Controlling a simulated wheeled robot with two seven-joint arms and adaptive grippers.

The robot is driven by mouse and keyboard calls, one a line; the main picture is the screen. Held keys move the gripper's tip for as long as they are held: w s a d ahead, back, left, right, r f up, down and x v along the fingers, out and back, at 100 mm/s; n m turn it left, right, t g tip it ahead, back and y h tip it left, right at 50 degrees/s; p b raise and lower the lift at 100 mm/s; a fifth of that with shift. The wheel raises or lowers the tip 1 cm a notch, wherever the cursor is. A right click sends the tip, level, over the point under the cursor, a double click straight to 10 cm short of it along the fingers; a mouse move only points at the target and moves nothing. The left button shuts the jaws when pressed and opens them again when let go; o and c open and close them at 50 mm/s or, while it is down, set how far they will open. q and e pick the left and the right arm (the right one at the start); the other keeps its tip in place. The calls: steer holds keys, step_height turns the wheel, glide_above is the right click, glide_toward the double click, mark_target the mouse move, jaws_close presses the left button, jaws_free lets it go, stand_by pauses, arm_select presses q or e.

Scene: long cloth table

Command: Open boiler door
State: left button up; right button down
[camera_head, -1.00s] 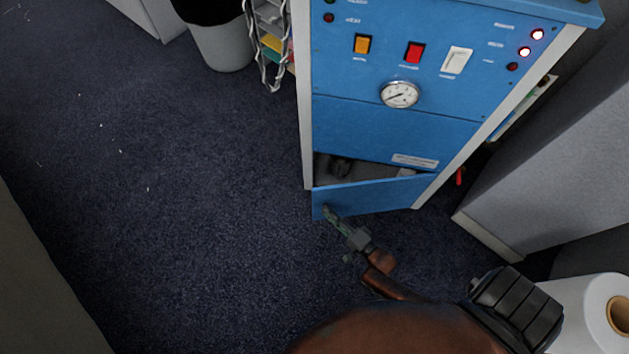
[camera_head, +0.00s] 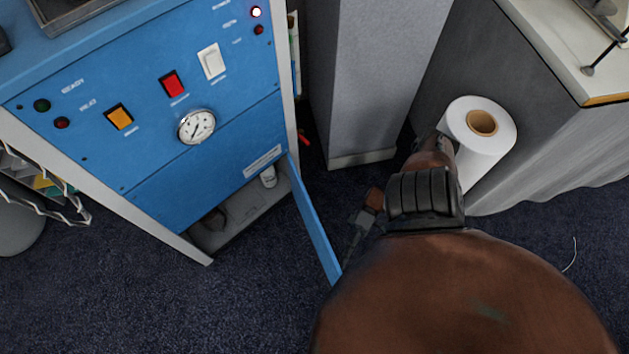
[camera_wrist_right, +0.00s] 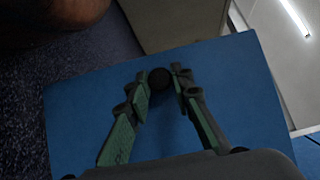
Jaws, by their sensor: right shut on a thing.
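The blue boiler (camera_head: 140,160) stands at left in the head view, with lamps, switches and a round gauge on its front. Its lower door (camera_head: 314,222) stands wide open, swung out from the right side of the opening. The opening shows a grey interior (camera_head: 240,212) with a small white cylinder inside. In the right wrist view the blue door panel (camera_wrist_right: 80,110) fills the middle. My right gripper (camera_wrist_right: 160,84) has its green-grey fingertips closed around a black knob (camera_wrist_right: 158,76) on the panel. In the head view my right gripper (camera_head: 347,258) is partly hidden behind my arm.
A grey cabinet (camera_head: 365,80) is right of the boiler, and a cloth-covered table (camera_head: 540,150) is farther right. A wire rack (camera_head: 40,190) is at left. Dark carpet (camera_head: 240,310) in front is clear.

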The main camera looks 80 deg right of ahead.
arm_select(q)
steer(key=shift+s+f+m+t+h+b, duration=0.2)
steer(key=shift+s+f+t+b, duration=0.15)
steer(key=shift+f+b, duration=0.25)
steer(key=shift+s+f+m+t+h+b, duration=0.1)
steer(key=shift+s+f+m+t+b, duration=0.15)
steer(key=shift+f+t+b, duration=0.25)
arm_select(e)
steer(key=s+d+n+g+y, duration=0.1)
steer(key=s+d+n+g, duration=0.2)
steer(key=s+d, duration=0.3)
steer(key=shift+s+d+g, duration=0.2)
steer(key=shift+s+g, duration=0.35)
steer(key=shift+g, duration=0.05)
steer(key=c, duration=1.7)
jaws_free()
steer(key=shift+s+d, duration=0.35)
steer(key=shift+d, duration=1.6)
steer(key=shift+s+d, duration=0.4)
steer(key=shift+d, duration=1.6)
steer(key=shift+s+d, duration=0.35)
steer(key=shift+d, duration=1.6)
